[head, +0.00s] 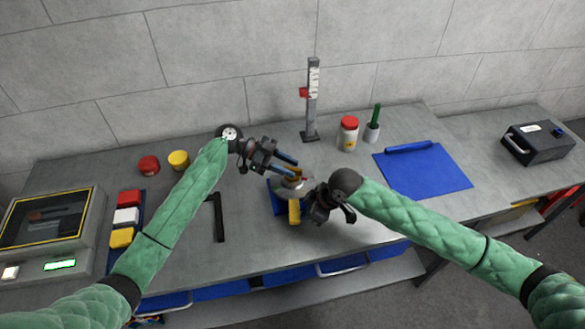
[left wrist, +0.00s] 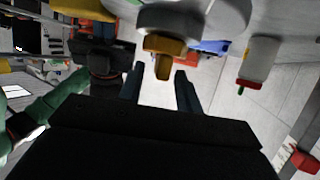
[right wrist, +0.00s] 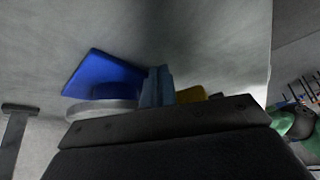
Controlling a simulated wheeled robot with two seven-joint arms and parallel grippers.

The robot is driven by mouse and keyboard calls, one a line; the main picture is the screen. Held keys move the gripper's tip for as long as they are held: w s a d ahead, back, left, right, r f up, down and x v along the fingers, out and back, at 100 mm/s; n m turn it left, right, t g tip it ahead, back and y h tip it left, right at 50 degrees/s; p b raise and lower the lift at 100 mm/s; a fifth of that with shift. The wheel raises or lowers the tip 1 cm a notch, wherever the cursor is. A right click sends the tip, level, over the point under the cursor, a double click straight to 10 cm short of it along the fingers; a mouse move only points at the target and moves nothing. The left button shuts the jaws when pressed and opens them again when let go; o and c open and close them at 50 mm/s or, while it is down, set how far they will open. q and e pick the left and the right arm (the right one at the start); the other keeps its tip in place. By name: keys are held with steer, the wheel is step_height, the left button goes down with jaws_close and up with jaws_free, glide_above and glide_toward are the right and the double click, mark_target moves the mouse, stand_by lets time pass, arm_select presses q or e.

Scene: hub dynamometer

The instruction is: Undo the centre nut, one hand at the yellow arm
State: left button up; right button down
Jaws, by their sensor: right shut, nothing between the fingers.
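The hub dynamometer has a grey round disc (head: 293,187) over a blue base plate (head: 274,199), in the middle of the table. A brass-coloured nut (left wrist: 163,58) sits at the centre of the disc in the left wrist view. My left gripper (head: 290,167) is open, its fingertips apart just short of the nut, which lies between their lines. The yellow arm (head: 294,213) points to the front from the disc. My right gripper (right wrist: 158,84) is shut and empty beside the yellow arm (right wrist: 190,94); I cannot tell whether it touches it.
A black bar (head: 218,218) lies left of the hub. Red, white and yellow blocks (head: 125,217) sit on a blue strip further left. A grey post stand (head: 312,100), a red-lidded jar (head: 348,133) and a blue mat (head: 424,168) are behind and right. Bare tabletop lies between.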

arm_select(q)
steer(key=shift+x, duration=0.85)
jaws_close()
steer(key=shift+n+t, duration=1.7)
steer(key=shift+t, duration=0.3)
jaws_free()
